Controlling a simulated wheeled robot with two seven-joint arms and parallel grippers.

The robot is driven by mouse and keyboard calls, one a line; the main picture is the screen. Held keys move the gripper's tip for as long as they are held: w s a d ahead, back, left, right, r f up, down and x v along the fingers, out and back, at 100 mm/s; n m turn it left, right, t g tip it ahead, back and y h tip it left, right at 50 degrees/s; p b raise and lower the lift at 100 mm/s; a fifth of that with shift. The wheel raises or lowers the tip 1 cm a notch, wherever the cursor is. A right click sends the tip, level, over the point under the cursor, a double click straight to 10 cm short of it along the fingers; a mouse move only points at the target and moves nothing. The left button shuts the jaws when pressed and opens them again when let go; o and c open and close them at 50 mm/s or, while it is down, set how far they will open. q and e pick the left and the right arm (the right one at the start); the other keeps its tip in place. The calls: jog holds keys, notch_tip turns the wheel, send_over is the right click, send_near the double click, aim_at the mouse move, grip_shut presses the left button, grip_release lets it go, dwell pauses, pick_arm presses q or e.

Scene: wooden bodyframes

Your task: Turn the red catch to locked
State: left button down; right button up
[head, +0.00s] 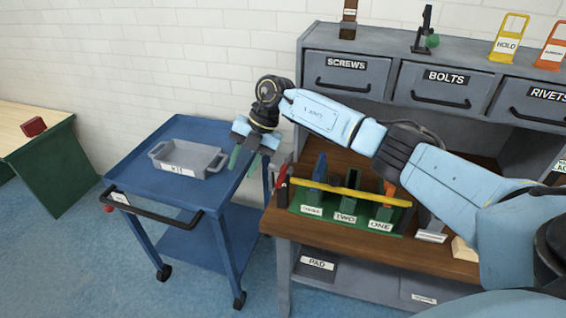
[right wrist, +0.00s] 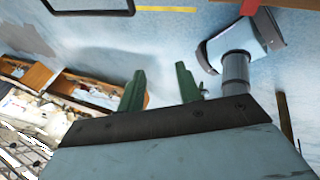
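The red catch (head: 282,187) stands at the left end of a green rack (head: 300,212) on the wooden bench. A yellow bar (head: 365,195) runs across the front of the rack, from near the catch to the right end. My right gripper (head: 245,160) is left of and a little above the catch, over the blue cart's right edge, pointing down and apart from the catch. Its green fingers are spread and empty in the right wrist view (right wrist: 160,88). I cannot read any locked mark on the catch. My left gripper is in neither view.
The blue cart (head: 150,180) carries a grey tray (head: 188,160) at left. Blue and orange (head: 388,205) pieces stand in the rack behind the bar. The drawer cabinet (head: 350,70) rises behind the bench (head: 330,232). A small gap separates cart and bench.

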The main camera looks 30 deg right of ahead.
aim_at(283, 168)
jog(key=d+r+m+h, duration=0.2)
jog(key=d+r+h, duration=0.5)
jog(key=d, duration=0.4)
jog(key=shift+y, duration=0.7)
notch_tip(283, 168, down, 13)
jog(key=shift+s+d+r+p, duration=0.1)
jog(key=shift+s+r+p, duration=0.1)
jog(key=shift+p, duration=0.15)
jog(key=shift+c, duration=0.2)
grip_shut()
